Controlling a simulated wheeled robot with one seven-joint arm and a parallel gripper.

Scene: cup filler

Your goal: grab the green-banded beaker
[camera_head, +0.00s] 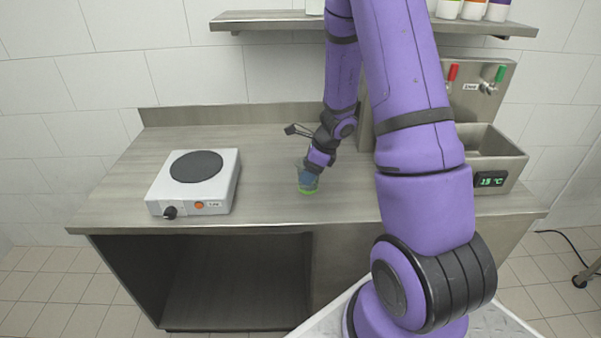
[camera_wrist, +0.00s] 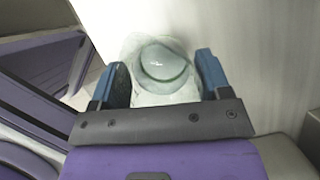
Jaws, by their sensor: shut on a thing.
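The green-banded beaker (camera_head: 308,190) stands on the steel counter, right of the hot plate, with its green band low near its base. In the wrist view the clear beaker (camera_wrist: 163,62) lies between the two blue fingers. My gripper (camera_head: 308,177) reaches down onto it from above and is shut on it. My gripper's fingers also show in the wrist view (camera_wrist: 160,80), one on each side of the glass. The fingers hide part of the beaker in the head view.
A white hot plate (camera_head: 215,190) with a dark disc stands at the left on the counter (camera_head: 262,150). A sink with a red and a green tap and a temperature display (camera_head: 491,180) is at the right. A shelf (camera_head: 270,20) with bottles runs above. The counter between hot plate and beaker is clear.

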